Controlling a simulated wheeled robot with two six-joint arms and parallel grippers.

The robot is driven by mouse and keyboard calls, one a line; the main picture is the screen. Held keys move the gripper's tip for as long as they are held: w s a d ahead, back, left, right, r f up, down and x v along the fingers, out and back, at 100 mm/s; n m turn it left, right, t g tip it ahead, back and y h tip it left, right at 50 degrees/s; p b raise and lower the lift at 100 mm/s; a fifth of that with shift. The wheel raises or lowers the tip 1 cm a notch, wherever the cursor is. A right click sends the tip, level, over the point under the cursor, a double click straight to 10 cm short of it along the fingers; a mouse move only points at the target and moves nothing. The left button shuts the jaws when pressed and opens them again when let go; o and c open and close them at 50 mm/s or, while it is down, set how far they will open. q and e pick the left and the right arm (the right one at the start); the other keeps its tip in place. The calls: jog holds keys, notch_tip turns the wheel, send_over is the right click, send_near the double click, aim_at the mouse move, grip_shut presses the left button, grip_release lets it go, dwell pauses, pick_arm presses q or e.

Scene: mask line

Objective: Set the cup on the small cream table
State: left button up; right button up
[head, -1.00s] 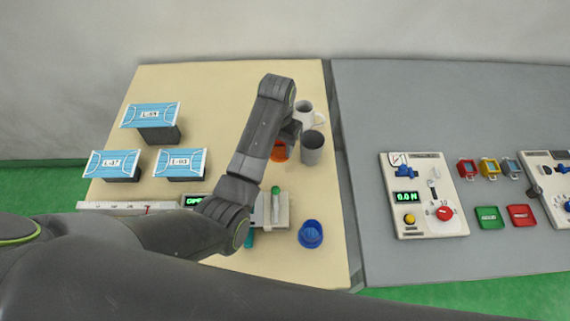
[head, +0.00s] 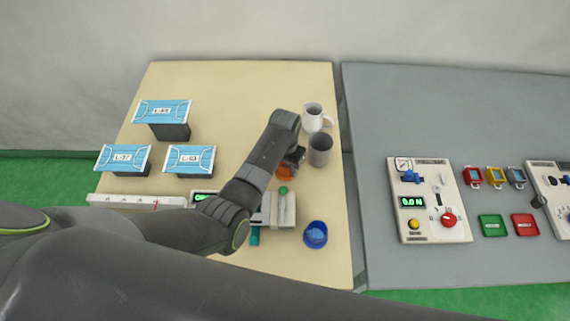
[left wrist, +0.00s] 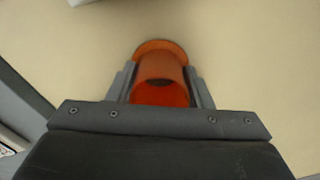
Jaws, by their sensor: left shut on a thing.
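An orange cup (head: 284,173) is partly hidden by my left gripper (head: 292,162) in the head view. In the left wrist view the left gripper (left wrist: 160,84) is shut on the orange cup (left wrist: 160,95), with one finger on each side. A wider orange rim or disc shows at its far end. The cup is over the cream table (head: 240,90); I cannot tell whether it touches the top. My right gripper is not in view.
A grey mug (head: 320,150) and a white jug (head: 313,118) stand close behind the gripper. A blue cup (head: 315,235) and a cream device (head: 282,207) are nearer. Mask boxes (head: 189,158) stand left. A grey table (head: 450,110) with panels adjoins right.

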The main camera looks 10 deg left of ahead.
pick_arm(q)
jog(key=shift+f, duration=0.1)
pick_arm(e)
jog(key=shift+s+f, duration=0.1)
pick_arm(q)
jog(key=o, duration=0.9)
jog(key=shift+o, duration=0.8)
notch_tip(320, 180, up, 12)
jog(key=b, duration=0.1)
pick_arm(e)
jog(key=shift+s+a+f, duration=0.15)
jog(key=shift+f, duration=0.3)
